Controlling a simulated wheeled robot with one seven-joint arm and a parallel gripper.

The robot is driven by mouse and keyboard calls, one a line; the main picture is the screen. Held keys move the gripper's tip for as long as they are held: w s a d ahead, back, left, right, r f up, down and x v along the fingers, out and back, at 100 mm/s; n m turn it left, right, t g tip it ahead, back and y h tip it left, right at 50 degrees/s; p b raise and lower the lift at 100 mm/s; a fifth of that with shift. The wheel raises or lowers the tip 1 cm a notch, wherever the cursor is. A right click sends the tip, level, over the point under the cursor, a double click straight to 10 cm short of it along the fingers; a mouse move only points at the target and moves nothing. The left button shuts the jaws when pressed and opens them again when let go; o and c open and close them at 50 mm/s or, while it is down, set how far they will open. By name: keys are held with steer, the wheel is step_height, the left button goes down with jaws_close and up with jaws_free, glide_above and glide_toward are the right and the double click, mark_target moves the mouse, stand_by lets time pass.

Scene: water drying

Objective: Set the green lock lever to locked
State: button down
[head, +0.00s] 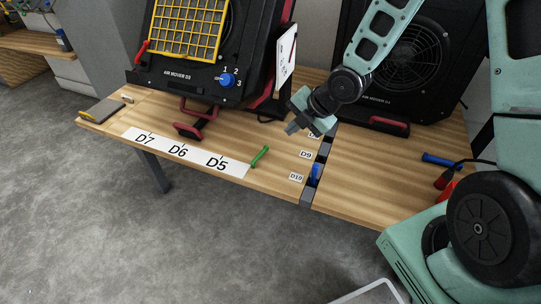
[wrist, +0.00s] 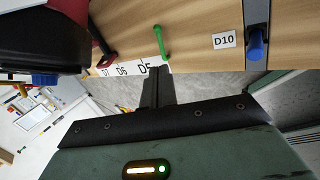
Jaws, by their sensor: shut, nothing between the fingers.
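The green lock lever (head: 259,157) stands tilted on the wooden table near its front edge, just right of the D5 label. It also shows in the wrist view (wrist: 160,42), above the fingers. My gripper (head: 290,130) is shut and empty, above the table to the right of and behind the lever in the head view. In the wrist view, its closed fingers (wrist: 152,88) point up toward the lever and do not visibly touch it. The lever's base is small and its lock markings cannot be made out.
A black air mover (head: 190,85) with a yellow grille and a blue knob (head: 227,80) stands behind the lever. A label strip (head: 185,152) lies left of the lever. A blue part (head: 315,172) sits in a dark slot on the right. A second air mover (head: 410,60) stands behind my arm.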

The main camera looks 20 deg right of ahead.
mark_target(262, 151)
steer(key=b+x, duration=0.5)
steer(key=x, duration=0.8)
steer(key=shift+a+f, duration=0.15)
steer(key=shift+f, duration=0.1)
steer(key=shift+w+f, duration=0.15)
steer(key=shift+w, duration=0.05)
steer(key=shift+w+a+f+n+y+p, duration=0.15)
steer(key=shift+w+a+n+y+p, duration=0.2)
steer(key=shift+n+p, duration=0.3)
steer(key=shift+w+f, duration=0.15)
steer(key=shift+w, duration=0.1)
steer(key=shift+a, duration=0.1)
steer(key=shift+s, duration=0.15)
